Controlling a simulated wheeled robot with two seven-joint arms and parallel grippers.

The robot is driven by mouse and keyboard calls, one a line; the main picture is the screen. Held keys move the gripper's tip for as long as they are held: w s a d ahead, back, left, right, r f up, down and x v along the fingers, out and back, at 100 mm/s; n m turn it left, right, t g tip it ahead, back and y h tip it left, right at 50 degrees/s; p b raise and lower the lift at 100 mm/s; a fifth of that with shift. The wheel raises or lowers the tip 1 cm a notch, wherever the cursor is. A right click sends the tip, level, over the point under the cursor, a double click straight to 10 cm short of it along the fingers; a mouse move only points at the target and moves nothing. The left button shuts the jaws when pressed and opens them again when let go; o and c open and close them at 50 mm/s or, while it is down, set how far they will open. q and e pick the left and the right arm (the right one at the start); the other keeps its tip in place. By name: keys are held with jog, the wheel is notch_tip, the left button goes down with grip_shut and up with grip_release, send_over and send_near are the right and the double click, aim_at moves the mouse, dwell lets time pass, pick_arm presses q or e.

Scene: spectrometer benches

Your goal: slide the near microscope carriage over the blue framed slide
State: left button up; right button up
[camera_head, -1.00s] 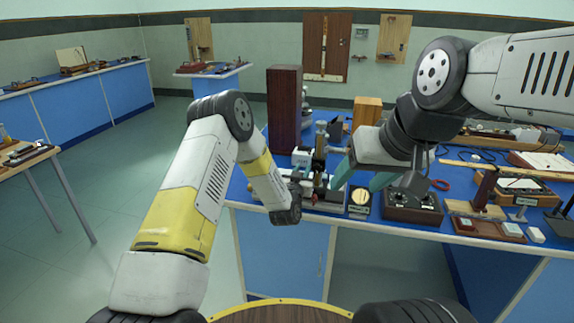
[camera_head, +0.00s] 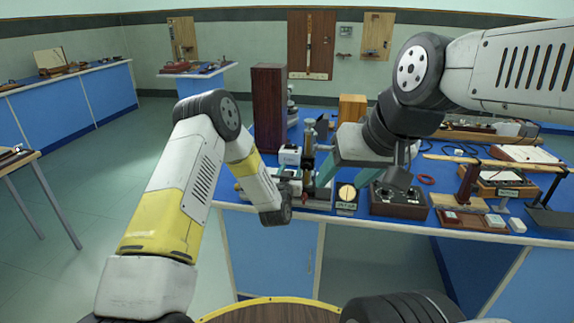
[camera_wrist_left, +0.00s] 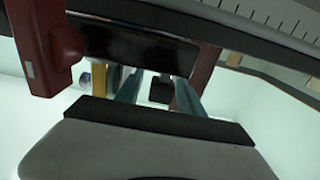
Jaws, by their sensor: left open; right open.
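The microscope (camera_head: 310,133), with an upright metal column, stands near the front edge of the blue bench. Red and dark parts show at its base. I cannot make out which part is the near carriage, and I cannot pick out the blue framed slide. My right gripper (camera_head: 350,172) is open just right of the microscope, pointing down.
A tall dark wooden box (camera_head: 268,108) stands behind and left of the microscope. A small dial meter (camera_head: 346,194) and a dark control box (camera_head: 399,200) sit to its right, close to my right gripper.

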pick_arm(q)
jog(key=v, duration=0.7)
jog(key=shift+s, duration=0.2)
